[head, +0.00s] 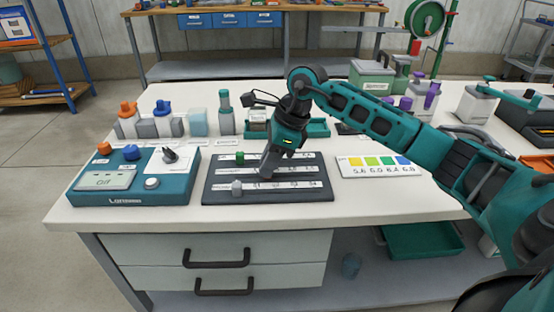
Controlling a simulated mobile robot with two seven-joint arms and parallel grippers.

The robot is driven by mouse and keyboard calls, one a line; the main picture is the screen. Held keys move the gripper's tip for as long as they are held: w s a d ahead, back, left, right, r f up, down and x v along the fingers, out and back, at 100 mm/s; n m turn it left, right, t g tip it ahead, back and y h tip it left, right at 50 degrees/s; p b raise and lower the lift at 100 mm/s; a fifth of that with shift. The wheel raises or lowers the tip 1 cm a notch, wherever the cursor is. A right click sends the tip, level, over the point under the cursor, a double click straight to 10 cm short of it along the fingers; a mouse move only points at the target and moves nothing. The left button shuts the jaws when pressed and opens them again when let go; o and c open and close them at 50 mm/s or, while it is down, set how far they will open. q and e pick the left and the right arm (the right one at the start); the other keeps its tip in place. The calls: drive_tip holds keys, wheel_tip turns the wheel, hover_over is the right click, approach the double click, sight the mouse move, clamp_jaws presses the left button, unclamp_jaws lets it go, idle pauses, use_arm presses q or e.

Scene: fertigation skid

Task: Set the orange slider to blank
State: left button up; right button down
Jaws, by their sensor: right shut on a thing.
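A dark slider board (222,196) lies on the white bench with three pale scale strips. A green slider knob (240,157) stands on the back strip, left of its middle. A grey slider knob (237,188) stands on the front strip near its left end. My right gripper (265,173) points down at the middle strip, right of its left end, and is shut. The orange slider's knob does not show; the gripper's fingers cover that spot of the middle strip. The scale marks there are too small to read surely. My left gripper is out of view.
A teal control box (125,199) with orange and blue knobs and a small display stands left of the board. A colour chart card (379,166) lies to the right. Bottles and a green tray (318,128) stand behind. The bench front is clear.

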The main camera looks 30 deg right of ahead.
sight(231, 177)
drive_tip(key=w+a, duration=0.1)
drive_tip(key=a, duration=0.1)
drive_tip(key=w+a, duration=0.2)
drive_tip(key=a, duration=0.1)
drive_tip(key=shift+w+a, duration=0.2)
drive_tip(key=shift+a, duration=0.1)
drive_tip(key=c, duration=1)
unclamp_jaws()
drive_tip(key=shift+a, duration=0.1)
drive_tip(key=p+v, duration=0.2)
drive_tip(key=v, duration=1.1)
drive_tip(key=shift+f, duration=0.1)
drive_tip(key=shift+s, duration=0.15)
